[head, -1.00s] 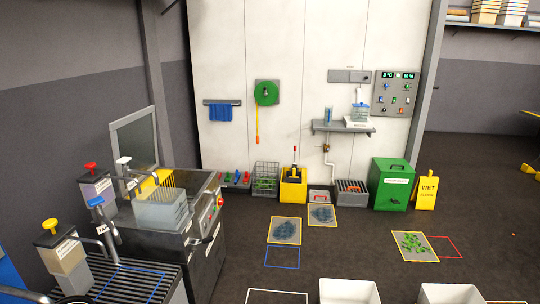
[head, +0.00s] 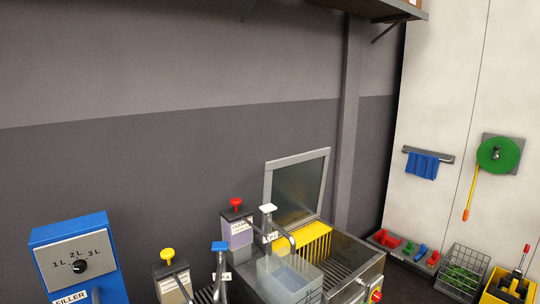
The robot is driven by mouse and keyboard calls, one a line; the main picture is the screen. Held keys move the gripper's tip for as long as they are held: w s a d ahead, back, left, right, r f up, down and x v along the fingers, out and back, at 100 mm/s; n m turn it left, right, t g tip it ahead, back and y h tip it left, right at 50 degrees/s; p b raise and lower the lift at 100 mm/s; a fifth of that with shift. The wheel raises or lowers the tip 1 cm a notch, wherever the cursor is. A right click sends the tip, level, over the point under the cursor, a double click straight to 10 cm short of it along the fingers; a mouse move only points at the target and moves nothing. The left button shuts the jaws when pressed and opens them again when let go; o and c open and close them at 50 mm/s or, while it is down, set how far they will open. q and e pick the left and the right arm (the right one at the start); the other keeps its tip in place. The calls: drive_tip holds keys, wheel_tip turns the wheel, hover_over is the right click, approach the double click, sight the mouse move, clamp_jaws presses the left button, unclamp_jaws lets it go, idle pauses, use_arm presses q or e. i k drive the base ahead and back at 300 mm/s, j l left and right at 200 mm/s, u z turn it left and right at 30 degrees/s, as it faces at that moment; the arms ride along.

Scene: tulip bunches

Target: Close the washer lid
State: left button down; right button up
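The washer (head: 352,279) is a steel machine at the lower middle right of the head view, partly cut off by the bottom edge. Its lid (head: 297,189), a grey frame with a dark translucent pane, stands raised upright at the back of the washer. Inside the open washer are a yellow slatted part (head: 303,241) and a clear bluish container (head: 288,278). Neither of my grippers shows in the head view.
A blue filler box (head: 78,262) is at lower left. A wire basket (head: 462,270) stands right of the washer.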

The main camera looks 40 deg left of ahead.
sight(286, 161)
drive_tip(key=i+u, duration=0.2)
drive_tip(key=i, duration=0.3)
drive_tip(key=i+l+u, duration=0.1)
drive_tip(key=i+u, duration=0.15)
drive_tip(key=i, duration=0.25)
drive_tip(key=i+l+u, duration=0.2)
drive_tip(key=i, duration=0.3)
